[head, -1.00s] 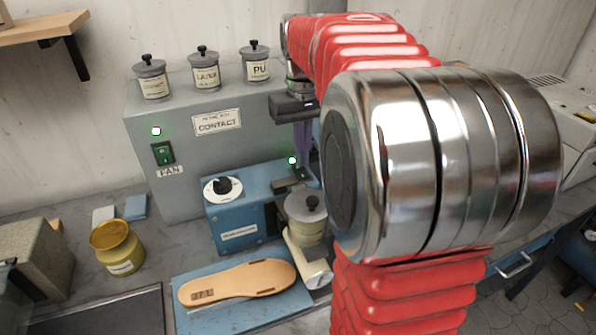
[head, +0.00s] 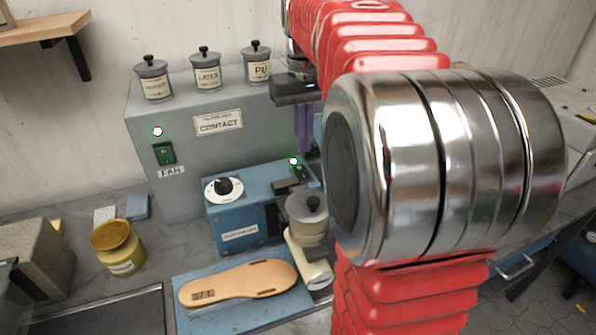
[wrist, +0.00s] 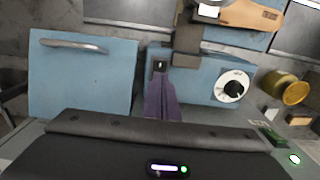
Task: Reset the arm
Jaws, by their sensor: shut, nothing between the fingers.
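My gripper (head: 304,130) shows in the head view with its purple fingers pointing down, beside the right end of the grey cabinet and above the back of the blue machine. In the wrist view the gripper (wrist: 162,100) has its purple fingers together, with nothing held. My red-sleeved arm with its large metal joint covers the right middle of the head view and hides what lies behind it.
The grey fan cabinet (head: 190,185) carries three lidded pots (head: 207,72). The blue machine (head: 235,225) with a dial stands in front, beside a grey pot (head: 307,225). A sole (head: 240,284) lies on a blue mat (head: 215,320). A yellow jar (head: 120,250) stands left.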

